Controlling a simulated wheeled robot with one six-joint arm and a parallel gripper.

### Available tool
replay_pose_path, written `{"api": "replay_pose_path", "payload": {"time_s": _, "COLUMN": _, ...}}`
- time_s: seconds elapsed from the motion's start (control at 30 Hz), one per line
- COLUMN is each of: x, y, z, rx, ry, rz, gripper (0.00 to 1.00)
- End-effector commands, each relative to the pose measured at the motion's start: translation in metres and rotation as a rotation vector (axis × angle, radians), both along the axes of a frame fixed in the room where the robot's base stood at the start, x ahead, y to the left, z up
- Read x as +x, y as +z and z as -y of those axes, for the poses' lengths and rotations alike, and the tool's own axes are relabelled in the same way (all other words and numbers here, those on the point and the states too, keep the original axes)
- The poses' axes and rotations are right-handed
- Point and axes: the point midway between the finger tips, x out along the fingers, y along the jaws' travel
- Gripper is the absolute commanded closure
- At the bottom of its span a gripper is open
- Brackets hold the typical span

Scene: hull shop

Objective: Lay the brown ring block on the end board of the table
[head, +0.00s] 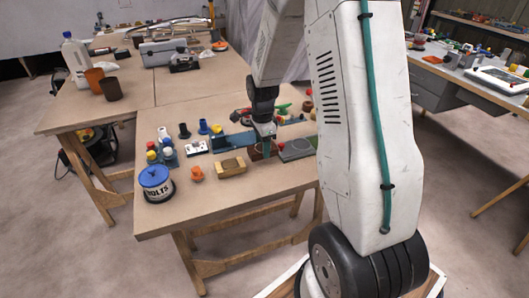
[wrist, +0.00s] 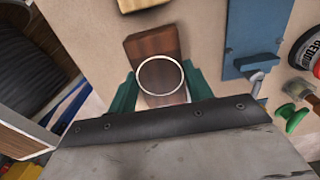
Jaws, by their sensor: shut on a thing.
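The brown ring block (wrist: 152,44) is a dark wooden block with a pale-rimmed round ring, seen in the wrist view between the green fingers of my gripper (wrist: 160,92). In the head view, my gripper (head: 264,150) points down over the near table and is shut on the brown block (head: 256,155), which is partly hidden by the fingers. I cannot tell whether the block touches the tabletop. The near table's top (head: 180,212) is pale wood, with a bare front strip. I cannot tell which part is the end board.
A tan block (head: 231,168) lies left of my gripper, with an orange piece (head: 196,174) and a blue-lidded bolts tub (head: 156,184) further left. A grey block (head: 296,150) is close on the right.

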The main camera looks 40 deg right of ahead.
Motion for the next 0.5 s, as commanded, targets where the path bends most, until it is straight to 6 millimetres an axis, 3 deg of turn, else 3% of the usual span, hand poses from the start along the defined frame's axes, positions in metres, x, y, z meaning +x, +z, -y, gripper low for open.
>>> {"api": "replay_pose_path", "payload": {"time_s": 0.2, "x": -0.002, "y": -0.034, "z": -0.001, "rx": 0.001, "ry": 0.001, "rz": -0.004, "gripper": 0.74}}
{"api": "replay_pose_path", "payload": {"time_s": 0.5, "x": -0.001, "y": -0.036, "z": -0.003, "rx": 0.001, "ry": 0.003, "rz": -0.002, "gripper": 0.74}}
